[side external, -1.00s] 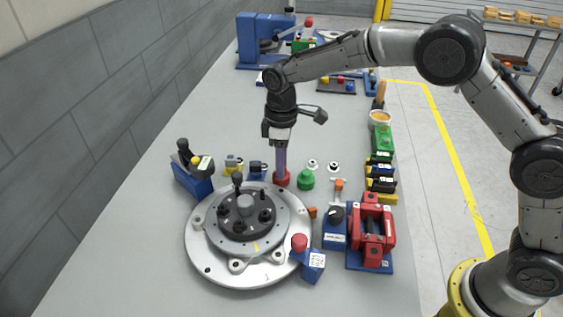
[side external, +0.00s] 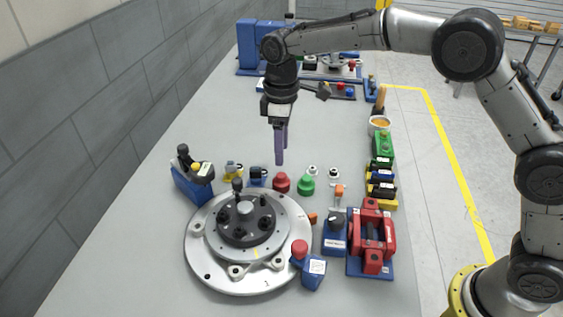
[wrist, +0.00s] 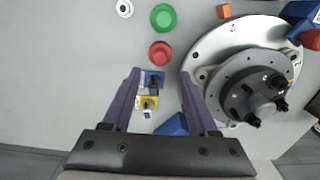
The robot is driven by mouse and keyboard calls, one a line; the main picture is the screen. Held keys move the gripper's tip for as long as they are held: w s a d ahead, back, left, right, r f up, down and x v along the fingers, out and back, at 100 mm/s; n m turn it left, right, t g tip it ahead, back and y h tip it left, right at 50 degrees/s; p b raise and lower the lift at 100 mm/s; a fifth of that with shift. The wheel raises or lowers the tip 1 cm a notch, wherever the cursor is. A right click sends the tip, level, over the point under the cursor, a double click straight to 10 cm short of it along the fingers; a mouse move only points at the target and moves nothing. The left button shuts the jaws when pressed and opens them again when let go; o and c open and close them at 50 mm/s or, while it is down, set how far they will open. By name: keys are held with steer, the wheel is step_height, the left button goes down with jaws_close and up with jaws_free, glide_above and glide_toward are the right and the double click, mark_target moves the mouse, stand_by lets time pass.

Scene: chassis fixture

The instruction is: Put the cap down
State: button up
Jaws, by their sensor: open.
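A red cap (side external: 281,183) stands on the grey table behind the round chassis fixture (side external: 217,272), beside a green cap (side external: 306,185). In the wrist view the red cap (wrist: 160,53) lies just below the green cap (wrist: 163,17) and left of the fixture (wrist: 215,42). My gripper (side external: 280,160) is above the table over the red cap's far side, apart from it. Its purple fingers are open and empty. In the wrist view my gripper (wrist: 157,88) shows a wide gap between the fingers, with the red cap beyond their tips.
A yellow part (side external: 233,168) and a small blue part (side external: 258,174) stand left of the red cap. White rings (side external: 312,170) lie behind the green cap. A red clamp (side external: 371,238) is at the right. The table behind my gripper is mostly clear.

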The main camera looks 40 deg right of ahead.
steer(key=s+d+r+m+t, duration=0.1)
steer(key=s+d+r, duration=0.15)
steer(key=r, duration=0.25)
steer(key=s+d+r+m, duration=0.1)
steer(key=s+d+r, duration=0.15)
steer(key=r, duration=0.35)
steer(key=s+d+r+m+t, duration=0.25)
steer(key=s+d, duration=0.25)
steer(key=s, duration=0.6)
steer(key=s+d+f+m+t, duration=0.1)
steer(key=s+d+f+m, duration=0.1)
steer(key=s, duration=0.6)
steer(key=s+d+f+m+t, duration=0.1)
steer(key=s+d+f+m, duration=0.1)
steer(key=s, duration=0.6)
steer(key=shift+s+d+f, duration=0.15)
steer(key=shift+d+f, duration=0.35)
steer(key=shift+f, duration=0.25)
